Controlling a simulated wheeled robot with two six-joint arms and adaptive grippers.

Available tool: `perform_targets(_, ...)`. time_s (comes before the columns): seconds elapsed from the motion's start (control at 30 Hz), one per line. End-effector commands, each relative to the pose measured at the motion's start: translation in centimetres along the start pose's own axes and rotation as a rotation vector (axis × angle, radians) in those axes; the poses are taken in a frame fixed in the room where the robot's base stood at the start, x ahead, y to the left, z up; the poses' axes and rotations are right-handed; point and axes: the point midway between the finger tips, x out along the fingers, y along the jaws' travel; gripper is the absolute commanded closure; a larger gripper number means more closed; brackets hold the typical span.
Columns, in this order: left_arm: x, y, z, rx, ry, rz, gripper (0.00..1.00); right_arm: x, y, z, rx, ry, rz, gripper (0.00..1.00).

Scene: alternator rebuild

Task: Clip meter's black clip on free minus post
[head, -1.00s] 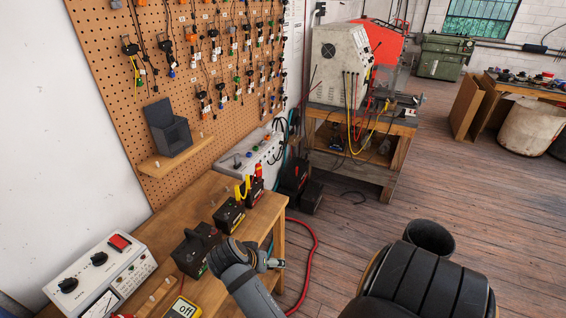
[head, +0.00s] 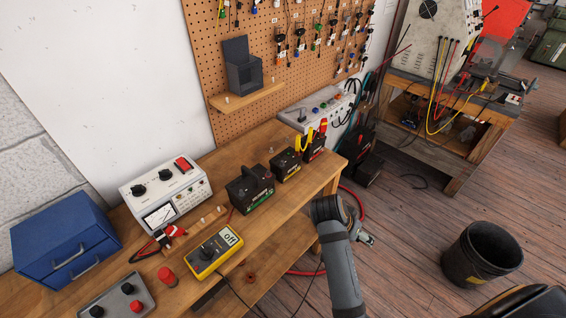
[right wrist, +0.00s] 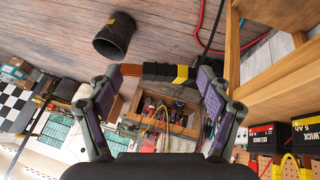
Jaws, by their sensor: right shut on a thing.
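The yellow meter (head: 215,250) lies on the bench, its display reading "off", with dark leads running toward the front edge. Three dark batteries stand behind it: a large one with a handle (head: 250,190), a middle one (head: 286,165) and a far one (head: 314,148). Yellow and red pieces sit on the farther ones. My right gripper (head: 366,240) is past the bench's front edge, over the floor. In the right wrist view its fingers (right wrist: 160,72) are closed on a black piece with a yellow band (right wrist: 158,71), seemingly the black clip. The minus posts are too small to tell. My left gripper is not in view.
A white panel box (head: 165,190), a blue drawer box (head: 65,240) and a grey box with knobs (head: 115,300) stand on the bench. A red-handled clip lead (head: 170,232) lies nearby. A black bin (head: 482,252) stands on the floor. The floor between is mostly clear.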

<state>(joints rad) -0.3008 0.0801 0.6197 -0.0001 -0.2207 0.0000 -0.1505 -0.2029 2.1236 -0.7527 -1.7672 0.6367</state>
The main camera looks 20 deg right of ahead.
Motion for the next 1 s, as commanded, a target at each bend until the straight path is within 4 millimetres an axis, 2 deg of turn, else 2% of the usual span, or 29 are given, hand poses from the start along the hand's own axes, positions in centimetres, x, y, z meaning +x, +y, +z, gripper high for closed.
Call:
perform_targets(0.03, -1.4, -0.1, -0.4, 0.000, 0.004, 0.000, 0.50, -1.1, 0.2, -0.3, 0.000, -0.006, -0.002, 0.36)
perform_targets(0.17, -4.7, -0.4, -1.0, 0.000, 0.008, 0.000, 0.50, -3.4, 0.9, -1.6, -0.002, -0.005, 0.000, 0.36)
perform_targets(0.3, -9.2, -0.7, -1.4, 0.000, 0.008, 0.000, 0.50, -6.4, 1.9, -3.3, -0.003, -0.003, 0.002, 0.36)
perform_targets(0.43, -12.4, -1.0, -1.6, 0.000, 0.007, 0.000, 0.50, -8.4, 2.5, -4.4, -0.001, -0.001, 0.002, 0.36)
perform_targets(0.53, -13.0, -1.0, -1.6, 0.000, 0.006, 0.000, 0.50, -8.6, 2.6, -4.5, -0.001, -0.002, 0.002, 0.36)
perform_targets(0.77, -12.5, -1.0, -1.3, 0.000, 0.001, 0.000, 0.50, -8.3, 1.7, -4.7, 0.016, 0.002, -0.046, 0.36)
perform_targets(0.87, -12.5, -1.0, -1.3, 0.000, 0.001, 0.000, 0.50, -8.6, 0.3, -5.3, 0.045, 0.002, -0.135, 0.36)
perform_targets(1.0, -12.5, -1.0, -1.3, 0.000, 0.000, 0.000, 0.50, -9.3, -2.6, -6.5, 0.102, 0.000, -0.315, 0.36)
